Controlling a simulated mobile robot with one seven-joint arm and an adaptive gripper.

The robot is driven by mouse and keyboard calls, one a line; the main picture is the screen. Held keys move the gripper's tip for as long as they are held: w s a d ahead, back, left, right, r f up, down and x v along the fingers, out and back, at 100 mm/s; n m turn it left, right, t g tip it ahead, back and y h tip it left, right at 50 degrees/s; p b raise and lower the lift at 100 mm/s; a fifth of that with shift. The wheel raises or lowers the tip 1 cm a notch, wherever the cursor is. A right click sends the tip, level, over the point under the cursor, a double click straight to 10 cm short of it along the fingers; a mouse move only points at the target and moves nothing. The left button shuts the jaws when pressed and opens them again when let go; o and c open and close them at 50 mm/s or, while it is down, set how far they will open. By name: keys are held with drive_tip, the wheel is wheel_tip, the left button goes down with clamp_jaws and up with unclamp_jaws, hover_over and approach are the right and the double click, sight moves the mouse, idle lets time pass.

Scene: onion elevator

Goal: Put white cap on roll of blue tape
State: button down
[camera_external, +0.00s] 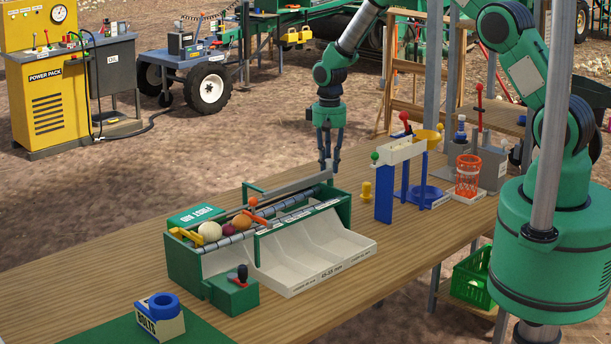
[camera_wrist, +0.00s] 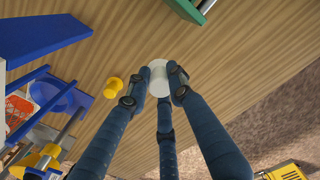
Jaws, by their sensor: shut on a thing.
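My gripper (camera_external: 329,165) hangs over the back of the table, just behind the green sorter. In the wrist view, my gripper (camera_wrist: 161,86) has its dark fingers closed around a white cylindrical cap (camera_wrist: 158,72). The cap does not show clearly in the outside view, and I cannot tell whether it touches the table.
The green and white sorter (camera_external: 320,245), with several onions inside, stands between my gripper and the tape. Farther right are a blue-legged stand (camera_external: 384,190) and an orange basket (camera_external: 467,176).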

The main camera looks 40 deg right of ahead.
sight(328, 160)
wheel_tip(328, 160, up, 16)
drive_tip(key=s+a+p, duration=0.1)
drive_tip(key=s+a, duration=0.2)
drive_tip(key=a, duration=1.1)
drive_tip(key=s+a+p, duration=0.1)
drive_tip(key=s+a, duration=0.1)
drive_tip(key=a, duration=1.2)
drive_tip(key=s+a+n+p, duration=0.1)
drive_tip(key=s+a, duration=1.2)
drive_tip(key=a, duration=0.4)
drive_tip(key=s+a+n+p, duration=0.1)
drive_tip(key=s+a, duration=1.2)
drive_tip(key=a, duration=0.4)
wheel_tip(328, 160, down, 11)
drive_tip(key=shift+f, duration=0.15)
drive_tip(key=shift+a, duration=0.1)
drive_tip(key=shift+w+a+f+p, duration=0.3)
drive_tip(key=shift+w+a, duration=1.2)
drive_tip(key=shift+a, duration=0.65)
drive_tip(key=shift+w+a+f+p, duration=0.25)
drive_tip(key=shift+w+a, duration=1.3)
drive_tip(key=shift+a, duration=0.65)
drive_tip(key=shift+w+a+f+p, duration=0.2)
drive_tip(key=shift+w+a+p, duration=0.1)
drive_tip(key=shift+w+a, duration=1.55)
